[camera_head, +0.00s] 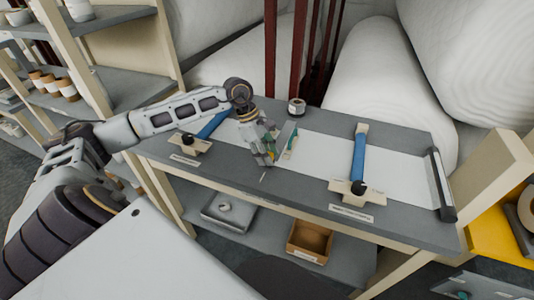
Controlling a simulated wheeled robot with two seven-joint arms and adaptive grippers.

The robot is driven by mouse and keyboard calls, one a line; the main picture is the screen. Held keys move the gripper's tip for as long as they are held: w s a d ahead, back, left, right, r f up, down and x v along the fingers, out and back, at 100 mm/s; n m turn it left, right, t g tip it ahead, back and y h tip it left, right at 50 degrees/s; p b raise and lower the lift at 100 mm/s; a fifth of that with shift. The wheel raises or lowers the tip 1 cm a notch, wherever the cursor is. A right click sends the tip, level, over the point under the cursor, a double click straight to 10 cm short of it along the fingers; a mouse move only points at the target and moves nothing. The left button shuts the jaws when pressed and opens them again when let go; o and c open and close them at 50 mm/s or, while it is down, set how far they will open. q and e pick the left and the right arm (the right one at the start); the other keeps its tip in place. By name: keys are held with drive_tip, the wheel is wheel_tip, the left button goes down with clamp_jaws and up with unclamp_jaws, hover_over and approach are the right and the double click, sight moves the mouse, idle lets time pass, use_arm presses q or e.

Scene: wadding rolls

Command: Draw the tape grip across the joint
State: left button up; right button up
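White sheet material lies along the grey bench (300,200), with a narrow grey strip crossing it near the middle, perhaps the joint. A small green and pale piece, possibly the tape grip (291,143), lies at this strip. My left gripper (270,156) points down over the sheet just left of the green piece. Its fingers are small and overlap in the picture, so I cannot tell whether they are open or hold anything. My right gripper is out of view.
Blue bars with black knobs cross the sheet at left (213,125) and right (358,153). A small roll (296,106) stands at the bench's back edge. A dark roller (441,185) lies at the right end. An open brown box (310,241) sits on the shelf below.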

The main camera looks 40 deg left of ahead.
use_arm(q)
drive_tip(key=shift+a+r, duration=0.25)
drive_tip(key=shift+r, duration=0.25)
drive_tip(key=w+v, duration=0.1)
drive_tip(key=v, duration=0.9)
drive_tip(key=shift+s+r, duration=0.4)
drive_tip(key=shift+s, duration=0.1)
drive_tip(key=shift+a+r, duration=0.1)
drive_tip(key=shift+a, duration=0.05)
